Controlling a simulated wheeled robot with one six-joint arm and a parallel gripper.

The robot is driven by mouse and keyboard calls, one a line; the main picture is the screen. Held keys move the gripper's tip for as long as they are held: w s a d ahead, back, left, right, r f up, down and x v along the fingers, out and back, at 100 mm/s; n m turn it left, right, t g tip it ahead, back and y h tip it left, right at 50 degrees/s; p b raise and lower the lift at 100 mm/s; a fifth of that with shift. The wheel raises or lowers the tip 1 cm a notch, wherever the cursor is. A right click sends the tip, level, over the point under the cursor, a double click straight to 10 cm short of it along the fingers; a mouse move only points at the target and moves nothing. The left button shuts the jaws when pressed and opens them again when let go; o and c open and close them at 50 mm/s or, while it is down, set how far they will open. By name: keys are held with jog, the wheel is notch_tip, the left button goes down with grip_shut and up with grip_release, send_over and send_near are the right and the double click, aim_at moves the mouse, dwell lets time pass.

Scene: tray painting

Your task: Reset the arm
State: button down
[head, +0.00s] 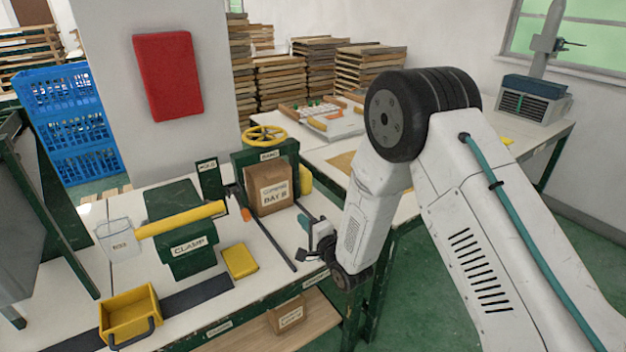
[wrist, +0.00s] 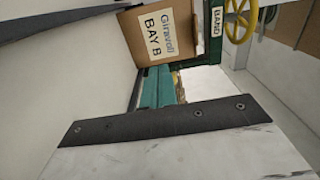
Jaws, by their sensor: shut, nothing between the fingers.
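My arm comes in from the right in the head view and bends down at the elbow. My gripper (head: 304,224) hangs low over the right part of the near bench (head: 215,310). Its teal fingers also show in the wrist view (wrist: 157,88), shut and empty. The cardboard box labelled BAY B (head: 271,190) stands beyond and to the left of the gripper, apart from it in the head view. In the wrist view the box (wrist: 160,32) appears tilted just above the fingers.
A green clamp (head: 190,245) with a yellow bar, a yellow wheel (head: 265,135), a yellow block (head: 240,262) and a yellow bin (head: 130,315) occupy the bench. A dark rail (head: 270,235) lies left of the gripper. Blue crates (head: 65,115) stand at left.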

jog(key=w+d+r+n+g+h, duration=0.25)
jog(key=d+r+h, duration=0.25)
jog(key=d+r, duration=0.6)
jog(key=s+d+r+n+g+h, duration=0.3)
jog(key=s+d+r, duration=0.6)
jog(key=d, duration=0.1)
jog(key=s+d+r+n+g+h, duration=0.1)
jog(key=s+d+r+g, duration=0.1)
jog(key=s, duration=0.9)
jog(key=s+d+r+n+g, duration=0.2)
jog(key=s+d, duration=0.3)
jog(key=s, duration=0.7)
jog(key=s+d+r+n+g+h, duration=0.1)
jog(key=s+d+r+n+g, duration=0.1)
jog(key=s, duration=0.9)
jog(key=shift+s+d+g+h, duration=0.35)
jog(key=shift+d+g, duration=0.5)
jog(key=shift+d, duration=0.4)
jog(key=shift+r, duration=0.1)
